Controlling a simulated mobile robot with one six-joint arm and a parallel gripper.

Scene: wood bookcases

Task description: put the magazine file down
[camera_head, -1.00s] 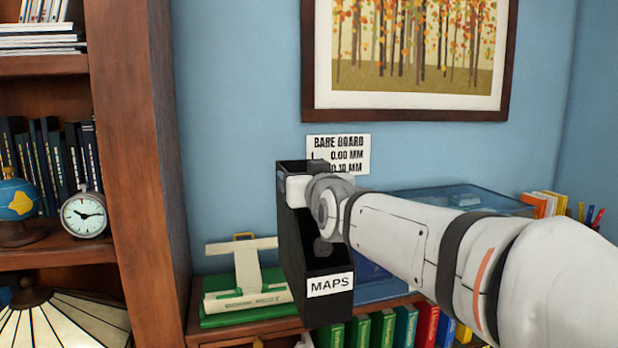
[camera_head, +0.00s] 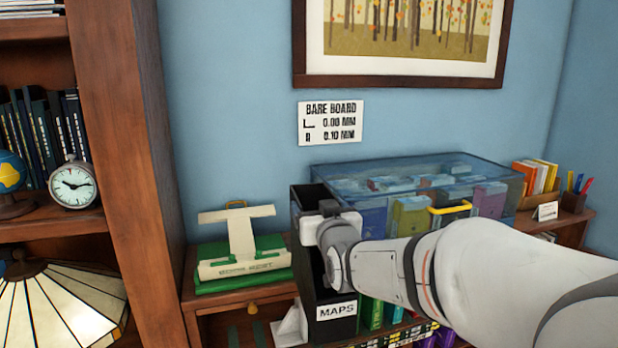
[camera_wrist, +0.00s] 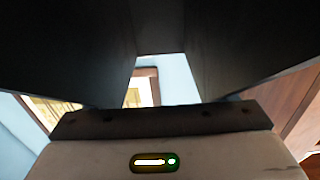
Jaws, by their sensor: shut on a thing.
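The magazine file (camera_head: 311,289) is tall and black, with a white label reading MAPS low on its near face. It stands about upright in the head view, between the green book rest and the clear blue bin. My gripper (camera_head: 326,222) is shut on the upper part of the magazine file; my arm hides part of the file's right side. I cannot tell whether the file's bottom touches the shelf top. In the wrist view, dark surfaces (camera_wrist: 70,50) fill the upper part, with the wall and picture frame showing between them.
The green and cream book rest (camera_head: 240,255) sits left of the file. The clear blue bin (camera_head: 430,180) stands close on its right. A white bookend-like piece (camera_head: 291,325) is at the file's lower left. A bookcase upright (camera_head: 120,140) rises at left; a wall sign (camera_head: 330,122) hangs behind.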

